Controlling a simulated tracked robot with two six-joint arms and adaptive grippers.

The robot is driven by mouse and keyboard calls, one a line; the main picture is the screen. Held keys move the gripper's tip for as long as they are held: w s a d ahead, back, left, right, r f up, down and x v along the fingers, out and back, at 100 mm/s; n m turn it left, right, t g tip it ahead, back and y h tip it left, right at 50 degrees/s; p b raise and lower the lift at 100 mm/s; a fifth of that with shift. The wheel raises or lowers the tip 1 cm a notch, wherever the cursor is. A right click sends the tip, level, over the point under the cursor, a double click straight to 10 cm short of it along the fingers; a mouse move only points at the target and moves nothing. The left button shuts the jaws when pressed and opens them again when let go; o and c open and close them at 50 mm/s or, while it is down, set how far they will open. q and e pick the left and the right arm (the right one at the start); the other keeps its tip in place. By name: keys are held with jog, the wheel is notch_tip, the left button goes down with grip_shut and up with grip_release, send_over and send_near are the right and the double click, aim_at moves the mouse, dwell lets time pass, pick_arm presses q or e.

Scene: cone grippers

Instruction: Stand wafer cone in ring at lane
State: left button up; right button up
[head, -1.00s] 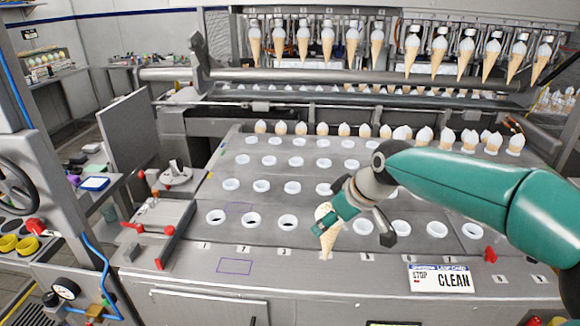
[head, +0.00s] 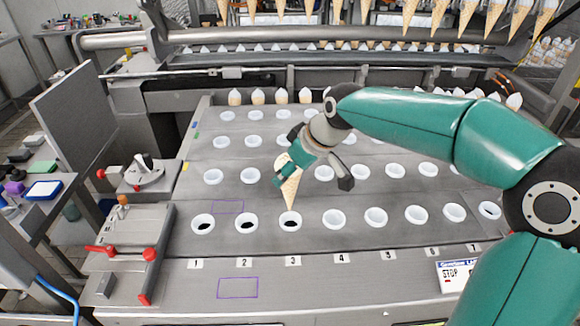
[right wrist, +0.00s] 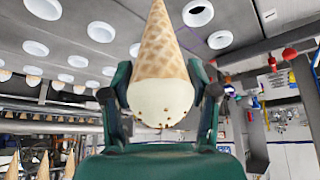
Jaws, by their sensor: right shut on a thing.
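The wafer cone (head: 291,192) is held in my right gripper (head: 284,173), tip down and slightly tilted. In the right wrist view the cone (right wrist: 160,45) sits between both fingers (right wrist: 163,100), which close around its cream-topped end. Its tip appears at the far rim of the white ring at lane 3 (head: 290,222); I cannot tell whether it is above or inside the opening. The front-row rings at lane 1 (head: 203,224) and lane 2 (head: 247,224) look empty with dark holes. My left gripper is not in view.
More rows of white rings (head: 213,177) lie behind. Cones stand along the plate's back (head: 257,96) and hang above (head: 408,10). A red-handled fixture (head: 125,250) is at the left.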

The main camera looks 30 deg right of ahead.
aim_at(292, 186)
jog(key=shift+s+d, duration=0.1)
jog(key=shift+d, duration=0.05)
jog(key=shift+f+b, duration=1.9)
jog(key=shift+f, duration=0.1)
jog(key=shift+f+b, duration=0.2)
jog(key=shift+b, duration=0.1)
jog(key=shift+f+b, duration=3.85)
jog(key=shift+f, duration=0.65)
jog(key=o, duration=0.8)
